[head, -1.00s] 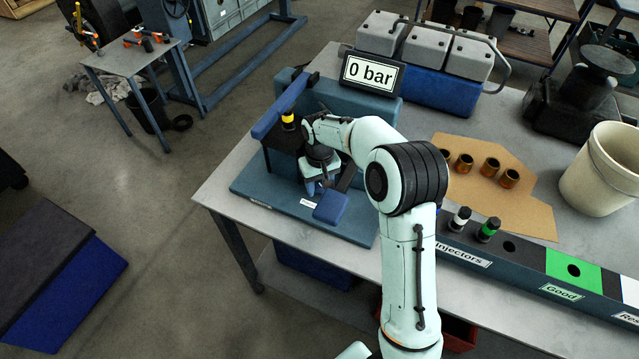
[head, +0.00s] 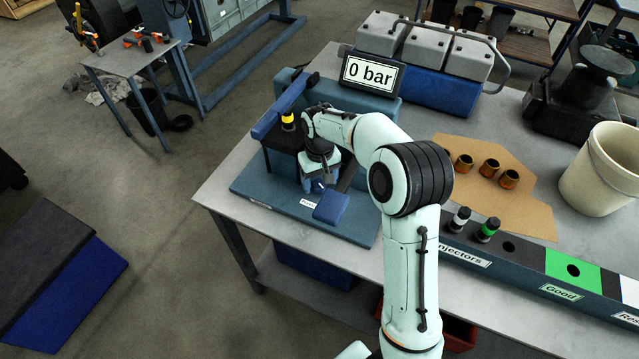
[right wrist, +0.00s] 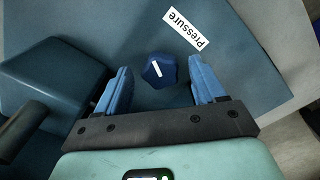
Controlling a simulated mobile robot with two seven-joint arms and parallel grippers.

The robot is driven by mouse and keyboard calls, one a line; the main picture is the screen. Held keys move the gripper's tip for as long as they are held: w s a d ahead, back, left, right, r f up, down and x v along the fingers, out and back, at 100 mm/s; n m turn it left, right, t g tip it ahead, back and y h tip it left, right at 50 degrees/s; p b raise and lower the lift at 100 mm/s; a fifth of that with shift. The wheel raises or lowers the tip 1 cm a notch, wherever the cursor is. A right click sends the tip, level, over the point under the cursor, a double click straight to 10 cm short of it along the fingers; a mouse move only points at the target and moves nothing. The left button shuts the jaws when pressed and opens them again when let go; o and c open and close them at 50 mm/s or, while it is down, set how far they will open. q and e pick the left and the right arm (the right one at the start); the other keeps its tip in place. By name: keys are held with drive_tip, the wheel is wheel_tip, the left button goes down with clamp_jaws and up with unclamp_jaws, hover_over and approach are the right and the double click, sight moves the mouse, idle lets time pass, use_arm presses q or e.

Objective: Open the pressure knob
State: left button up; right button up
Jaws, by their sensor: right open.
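The pressure knob (right wrist: 160,71) is a small dark blue knob with a white pointer line, beside the white "Pressure" label (right wrist: 185,31) in the right wrist view. My right gripper (right wrist: 160,84) is open, with one blue finger on each side of the knob and visible gaps between. Its height over the knob is hard to tell. In the head view my right gripper (head: 316,186) points down over the blue-grey test stand base (head: 270,195), and the knob cannot be made out there. The display (head: 371,73) reads "0 bar". My left gripper is not in view.
A blue block (head: 331,207) stands close beside the gripper, and a blue lever (head: 279,106) rises behind it. An injector rack (head: 520,268), brass parts on cardboard (head: 530,207) and a white bucket (head: 603,168) are to the right.

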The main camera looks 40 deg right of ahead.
sight(319, 185)
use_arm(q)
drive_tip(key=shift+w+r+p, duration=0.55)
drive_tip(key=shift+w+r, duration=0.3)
use_arm(e)
wheel_tip(319, 185, up, 11)
drive_tip(key=shift+r, duration=0.15)
